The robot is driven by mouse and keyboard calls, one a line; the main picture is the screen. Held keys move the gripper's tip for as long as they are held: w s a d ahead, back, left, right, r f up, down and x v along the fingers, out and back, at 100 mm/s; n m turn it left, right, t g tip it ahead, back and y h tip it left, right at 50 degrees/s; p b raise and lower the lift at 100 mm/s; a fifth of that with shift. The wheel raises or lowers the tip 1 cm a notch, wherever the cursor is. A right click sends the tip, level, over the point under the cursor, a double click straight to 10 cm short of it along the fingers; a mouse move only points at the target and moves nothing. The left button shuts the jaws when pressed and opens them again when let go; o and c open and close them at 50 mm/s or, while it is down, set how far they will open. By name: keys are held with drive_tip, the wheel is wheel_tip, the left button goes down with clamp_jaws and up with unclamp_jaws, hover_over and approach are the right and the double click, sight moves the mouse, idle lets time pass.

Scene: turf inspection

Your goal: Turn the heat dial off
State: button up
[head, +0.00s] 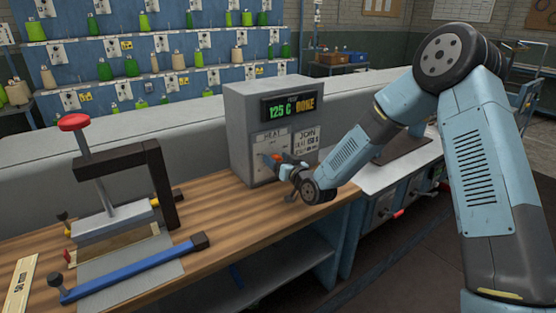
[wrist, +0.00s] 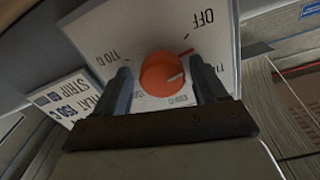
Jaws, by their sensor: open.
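A pale mark shows on the knob's right side, not clearly pointing at OFF. In the head view the plate sits on the front of a grey control box (head: 245,120), whose display (head: 290,106) reads 125 C DONE. My gripper (head: 273,160) is at the dial. In the wrist view its open fingers (wrist: 160,68) stand either side of the knob; contact cannot be told.
A JOIN plate (head: 306,140) is beside the dial. A clamp press with a red knob (head: 74,122) and a blue bar (head: 130,272) are on the wooden bench (head: 215,225) at left. The bench between clamp and box is mostly clear.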

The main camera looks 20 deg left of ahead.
drive_tip(key=shift+f, duration=0.1)
drive_tip(key=v, duration=1.3)
drive_tip(key=shift+s+d, duration=0.25)
drive_tip(key=shift+d, duration=0.1)
